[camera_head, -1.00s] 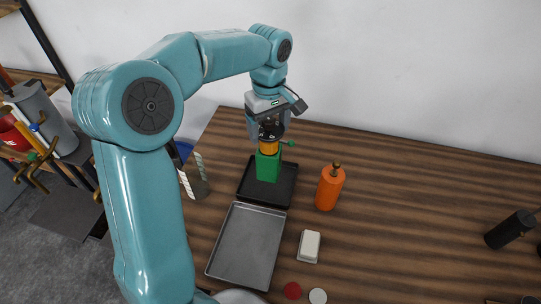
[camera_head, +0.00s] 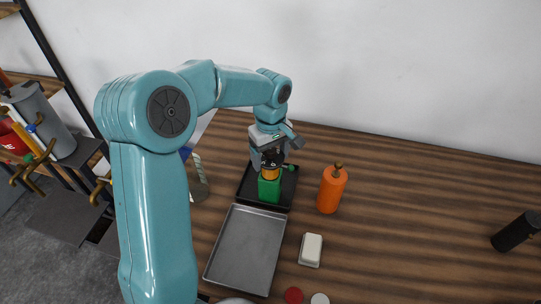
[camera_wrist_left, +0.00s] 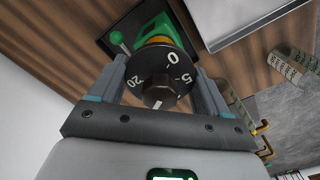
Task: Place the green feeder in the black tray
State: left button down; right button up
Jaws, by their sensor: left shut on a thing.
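The green feeder (camera_head: 269,189) has a green body, a yellow-orange collar and a black numbered dial on top. It is upright within the outline of the black tray (camera_head: 287,192), toward its front; I cannot tell whether its base touches the tray floor. My left gripper (camera_head: 268,163) points down from above and is shut on the feeder's top. In the left wrist view, the fingers (camera_wrist_left: 158,78) stand either side of the dial, with the green feeder (camera_wrist_left: 150,27) and part of the black tray (camera_wrist_left: 112,42) beyond. My right gripper is not in view.
A grey metal tray (camera_head: 243,252) lies just in front of the black tray. An orange bottle-like object (camera_head: 331,190) stands to the right. A glass with striped sticks (camera_head: 197,187) is at left. A white block (camera_head: 311,249) lies nearer. The right of the table is mostly clear.

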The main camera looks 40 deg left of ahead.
pick_arm(q)
jog(key=shift+f, duration=0.15)
jog(key=shift+c, duration=0.4)
grip_release()
jog(key=shift+w, duration=0.15)
jog(key=shift+o, duration=0.4)
jog(key=shift+w+d, duration=0.1)
notch_tip(320, 180, up, 5)
jog(key=p, duration=0.3)
jog(key=shift+f+p, duration=0.15)
jog(key=shift+p, duration=0.15)
notch_tip(320, 180, up, 6)
jog(key=shift+r+b, duration=0.15)
jog(key=shift+b, duration=0.2)
jog(key=shift+r, duration=0.65)
jog(key=shift+s, duration=0.2)
